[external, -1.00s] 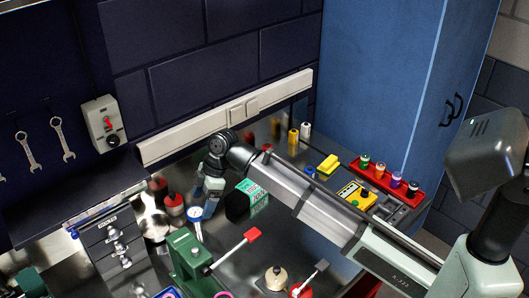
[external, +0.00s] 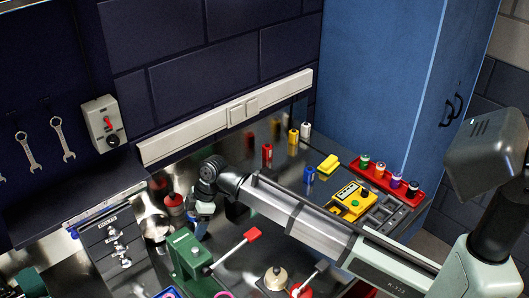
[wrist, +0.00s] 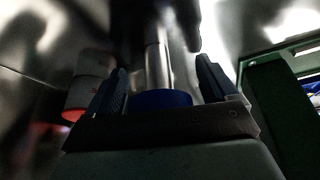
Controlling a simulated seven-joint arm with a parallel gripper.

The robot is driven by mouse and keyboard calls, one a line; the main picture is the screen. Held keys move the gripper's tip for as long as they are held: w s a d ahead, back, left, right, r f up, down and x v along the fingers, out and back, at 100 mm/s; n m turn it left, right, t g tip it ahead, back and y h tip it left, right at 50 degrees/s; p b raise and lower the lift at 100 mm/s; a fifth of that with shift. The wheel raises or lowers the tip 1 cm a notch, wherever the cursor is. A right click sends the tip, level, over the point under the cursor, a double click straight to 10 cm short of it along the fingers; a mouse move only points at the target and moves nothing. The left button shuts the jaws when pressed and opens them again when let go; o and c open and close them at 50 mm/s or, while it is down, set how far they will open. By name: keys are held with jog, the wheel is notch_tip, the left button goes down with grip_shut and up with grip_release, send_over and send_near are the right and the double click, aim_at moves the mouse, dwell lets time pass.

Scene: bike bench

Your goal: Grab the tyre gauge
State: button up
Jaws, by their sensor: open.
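The tyre gauge shows in the wrist view as a blue-rimmed part (wrist: 160,98) with a shiny metal stem (wrist: 155,62). It sits between the two fingers of my gripper (wrist: 166,78). The fingers are open, one on each side, with a visible gap at least on the right. In the external view my gripper (external: 201,222) points down over the gauge's place, left of the black box and behind the green vise. It hides most or all of the gauge there, and its dial face does not show.
The green vise (external: 187,256) with a red-ended handle stands close in front. A red-topped container (external: 174,201) is just left of my gripper and shows in the wrist view (wrist: 88,85). A black box (external: 236,211) is to the right, and a grey drawer unit (external: 112,240) is left.

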jog(key=shift+c, duration=0.3)
jog(key=c, duration=1.1)
